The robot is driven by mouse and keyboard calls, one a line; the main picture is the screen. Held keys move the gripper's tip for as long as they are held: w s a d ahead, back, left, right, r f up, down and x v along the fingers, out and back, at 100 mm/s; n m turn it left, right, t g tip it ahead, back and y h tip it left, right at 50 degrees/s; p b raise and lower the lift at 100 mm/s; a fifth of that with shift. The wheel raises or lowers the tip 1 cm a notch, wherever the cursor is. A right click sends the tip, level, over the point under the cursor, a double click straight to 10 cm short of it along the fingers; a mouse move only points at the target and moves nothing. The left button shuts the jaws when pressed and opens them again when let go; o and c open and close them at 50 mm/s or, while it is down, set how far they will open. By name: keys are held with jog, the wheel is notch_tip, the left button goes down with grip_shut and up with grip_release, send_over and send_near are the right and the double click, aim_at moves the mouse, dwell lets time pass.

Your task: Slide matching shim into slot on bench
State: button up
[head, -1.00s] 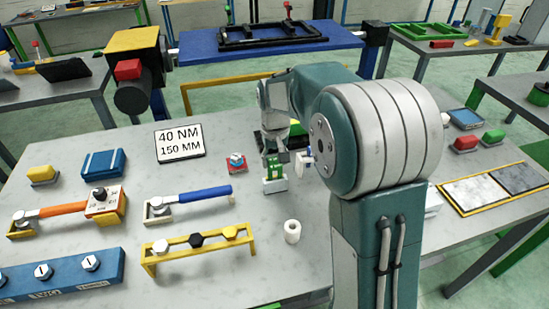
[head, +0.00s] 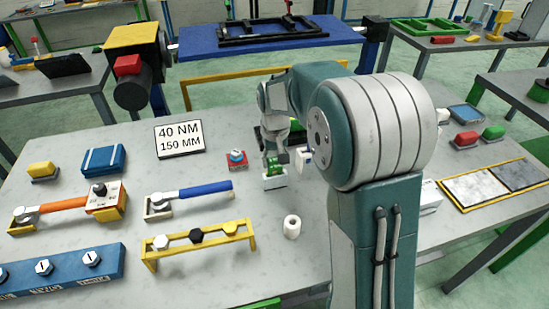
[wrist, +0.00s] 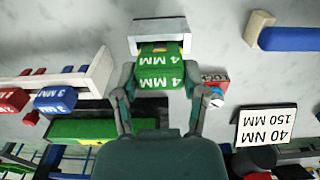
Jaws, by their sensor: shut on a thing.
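A green shim (wrist: 158,84) marked 4 MM sits between the two fingers of my gripper (wrist: 160,71), which is shut on it. A second 4 MM marking shows just ahead of it, at the mouth of a pale slot block (wrist: 158,26). The shim's front end is at or partly in this opening; how deep is hidden. In the head view the green shim (head: 271,164) stands right above the white slot block (head: 275,182) on the bench, with my gripper (head: 276,156) around its top.
A white rack (wrist: 98,72) holds a blue 3 MM shim (wrist: 55,97) and a red shim (wrist: 12,100). A small red block with a blue-topped knob (head: 236,160), a sign (head: 180,139) and a white cylinder (head: 292,226) stand nearby.

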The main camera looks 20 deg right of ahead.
jog(key=shift+f, duration=1.3)
jog(key=o, duration=1.2)
jog(key=shift+o, duration=0.4)
jog(key=shift+r, duration=0.1)
jog(key=shift+r, duration=3.4)
